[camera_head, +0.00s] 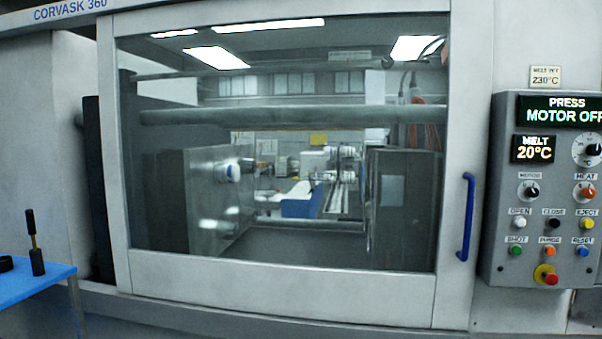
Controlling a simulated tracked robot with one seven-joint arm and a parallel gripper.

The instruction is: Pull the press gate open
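The press gate (290,282) is a light grey sliding frame around a large clear window (300,185) in the front of the press. Its right upright carries a blue vertical bar handle (466,218). The gate covers the opening, and its right edge lies beside the control panel (545,190). Through the window I see the mould halves, tie bars and a robot-like reflection or machine part, hard to tell apart. My gripper is not in view.
A blue table (35,285) with a dark upright tool (35,245) stands at the lower left. The control panel shows "MOTOR OFF" and 20°C, with a red stop button (550,280) low down. A ledge runs below the gate.

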